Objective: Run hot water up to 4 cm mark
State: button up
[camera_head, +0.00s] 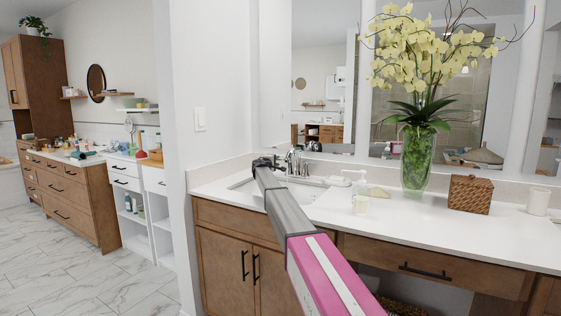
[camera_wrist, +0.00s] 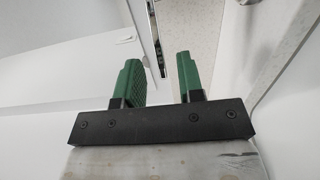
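The sink basin (camera_head: 313,191) is set into the white counter, partly hidden behind my arm. A metal faucet (camera_head: 293,163) stands at its back edge. I cannot tell its handles apart or see whether water runs. I cannot see the 4 cm mark or the water level. My gripper (camera_head: 262,163) is a small dark shape at the far end of my arm, above the left-back part of the sink and left of the faucet. In the wrist view its two green fingers (camera_wrist: 159,65) stand apart with nothing between them.
Farther right are a tall glass orchid vase (camera_head: 416,165), a wicker box (camera_head: 470,194) and a white cup (camera_head: 538,201). A mirror (camera_head: 315,75) rises behind. Cabinet doors (camera_head: 225,270) front the counter.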

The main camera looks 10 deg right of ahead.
jog(key=x, duration=0.5)
jog(key=shift+w+d, duration=0.15)
jog(key=shift+w, duration=0.1)
jog(key=shift+c, duration=0.3)
grip_shut()
jog(key=shift+s, duration=0.1)
